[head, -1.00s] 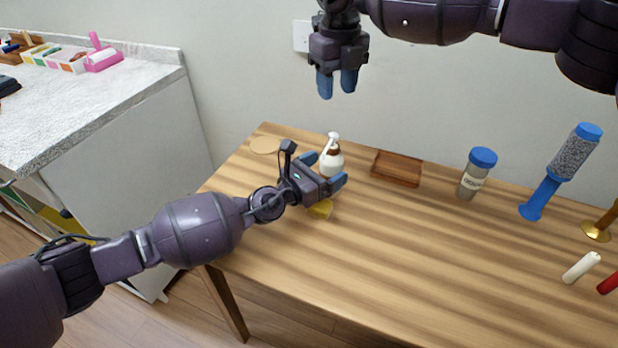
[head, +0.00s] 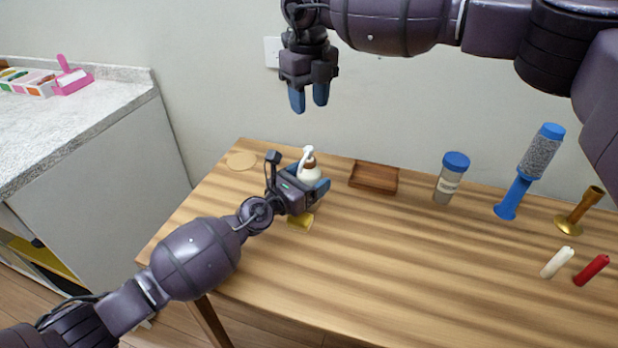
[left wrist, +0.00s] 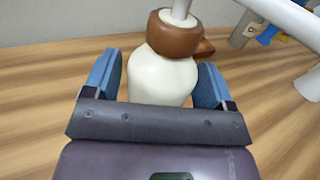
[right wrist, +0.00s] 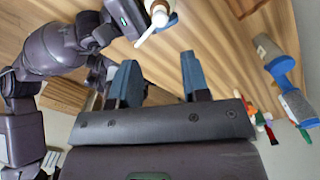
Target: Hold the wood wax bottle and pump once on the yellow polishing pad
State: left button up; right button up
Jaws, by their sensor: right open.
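The wood wax bottle (head: 309,174), cream with a brown collar and white pump head, stands upright on the table in the head view. The left wrist view shows its cream body (left wrist: 162,80) close up. My left gripper (head: 308,178) has its blue fingers on either side of the body, very close to it; I cannot tell whether both touch. The yellow polishing pad (head: 300,221) lies beside the bottle, partly hidden under my left gripper. My right gripper (head: 309,96) is open and empty, raised above the table's back side, higher than the pump head (right wrist: 150,28).
On the wooden table (head: 400,250) are a round tan disc (head: 241,160), a wooden tray (head: 374,178), a blue-lidded jar (head: 451,178), a blue dispenser (head: 527,172), a brass holder (head: 578,212), and white (head: 557,262) and red (head: 591,270) candles. The front middle is clear.

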pick_arm(q)
jog(key=c, duration=0.8)
pick_arm(e)
jog(key=shift+c, duration=0.4)
pick_arm(q)
jog(key=shift+c, duration=0.2)
pick_arm(e)
jog(key=shift+n, duration=0.3)
jog(key=c, duration=0.5)
jog(key=shift+n, duration=0.4)
grip_shut()
jog(key=shift+s+f+n+t+h, duration=0.25)
jog(key=shift+f+n, duration=0.9)
jog(key=shift+n, duration=2.85)
jog(key=shift+w+f+n+t, duration=0.2)
jog(key=shift+f+n+t, duration=0.6)
jog(key=shift+n, duration=3.2)
jog(key=shift+s+f+n+t+h, duration=0.15)
jog(key=shift+f+n, duration=1.3)
jog(key=shift+n, duration=2.55)
